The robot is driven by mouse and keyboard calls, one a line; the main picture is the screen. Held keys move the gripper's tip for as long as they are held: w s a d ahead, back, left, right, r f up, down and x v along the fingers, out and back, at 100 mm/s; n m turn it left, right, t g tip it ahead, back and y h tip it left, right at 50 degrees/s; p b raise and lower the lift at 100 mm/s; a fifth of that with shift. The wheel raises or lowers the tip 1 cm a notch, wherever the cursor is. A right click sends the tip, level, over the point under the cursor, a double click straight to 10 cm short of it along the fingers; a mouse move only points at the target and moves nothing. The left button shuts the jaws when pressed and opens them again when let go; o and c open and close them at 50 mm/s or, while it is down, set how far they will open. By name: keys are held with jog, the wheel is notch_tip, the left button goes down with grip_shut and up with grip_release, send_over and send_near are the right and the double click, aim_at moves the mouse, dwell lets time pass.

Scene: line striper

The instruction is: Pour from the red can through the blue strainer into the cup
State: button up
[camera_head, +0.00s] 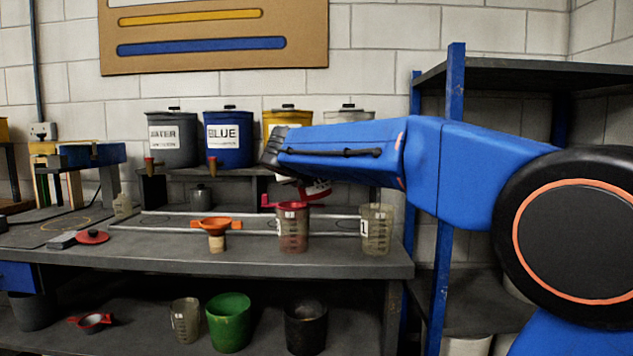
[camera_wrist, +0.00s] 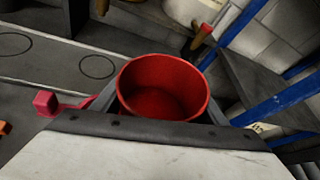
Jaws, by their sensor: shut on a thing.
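My gripper (camera_wrist: 162,108) is shut on a red can (camera_wrist: 165,92). Its open mouth and red inside show in the wrist view; I cannot tell whether it holds liquid. I see no blue strainer.
An orange strainer (camera_head: 214,224) rests on a small holder left of the cup. Another clear cup (camera_head: 376,229) stands to its right. Labelled tanks (camera_head: 228,138) line the back. The lower shelf holds a red strainer (camera_head: 92,321) and a green bucket (camera_head: 229,322). A blue-post rack (camera_head: 449,180) stands right.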

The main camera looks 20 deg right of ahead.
jog(key=shift+r, duration=0.15)
jog(key=shift+r+m+t+y, duration=0.3)
jog(key=shift+r+m+y, duration=0.6)
jog(key=shift+r, duration=0.55)
